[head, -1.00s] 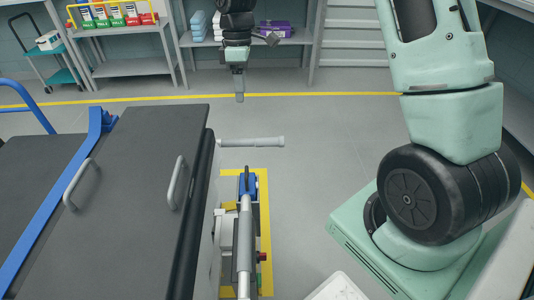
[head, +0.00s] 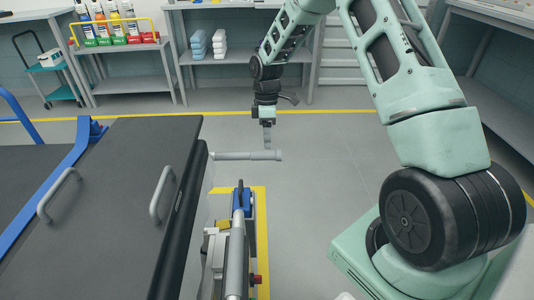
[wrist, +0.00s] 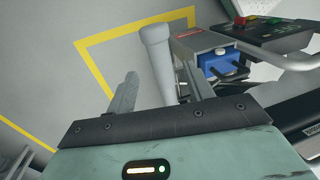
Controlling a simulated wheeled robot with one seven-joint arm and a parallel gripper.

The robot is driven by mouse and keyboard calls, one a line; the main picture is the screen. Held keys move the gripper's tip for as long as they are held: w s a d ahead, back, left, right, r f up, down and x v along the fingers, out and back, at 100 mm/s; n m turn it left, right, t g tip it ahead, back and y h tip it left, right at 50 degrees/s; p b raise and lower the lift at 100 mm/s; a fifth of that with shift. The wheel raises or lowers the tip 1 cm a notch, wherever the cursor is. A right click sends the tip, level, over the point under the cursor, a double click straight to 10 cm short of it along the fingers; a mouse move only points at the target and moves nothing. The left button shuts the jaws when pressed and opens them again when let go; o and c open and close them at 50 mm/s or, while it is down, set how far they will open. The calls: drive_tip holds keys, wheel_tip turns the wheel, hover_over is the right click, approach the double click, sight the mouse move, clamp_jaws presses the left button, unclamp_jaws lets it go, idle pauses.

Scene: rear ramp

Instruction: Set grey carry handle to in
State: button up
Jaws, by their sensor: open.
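The grey carry handle (head: 240,156) is a light bar with a thicker end, sticking out to the right from the end of the dark stretcher-like bed (head: 130,190). In the wrist view the handle (wrist: 157,50) runs up the picture between my two fingers, its thick end at the top. My gripper (head: 267,146) is above the handle's outer end in the head view, pointing down. In the wrist view my gripper (wrist: 158,78) is open, with a finger on each side of the bar. I cannot tell whether either finger touches it.
Two grey loop handles (head: 160,195) stand on the bed. A grey post with a blue part (head: 240,198) and control boxes is just below the handle. A panel with coloured buttons (wrist: 262,27) is at upper right in the wrist view.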

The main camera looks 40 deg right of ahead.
sight(264, 155)
drive_tip(key=shift+s+a+f+b, duration=0.1)
drive_tip(key=shift+s+f+b, duration=0.05)
drive_tip(key=shift+f, duration=0.75)
drive_tip(key=shift+s+a+f+b, duration=0.1)
drive_tip(key=shift+s+f, duration=0.05)
drive_tip(key=shift+f, duration=0.75)
drive_tip(key=shift+s+a+f+b, duration=0.1)
drive_tip(key=shift+s+f+b, duration=0.05)
drive_tip(key=shift+f, duration=0.75)
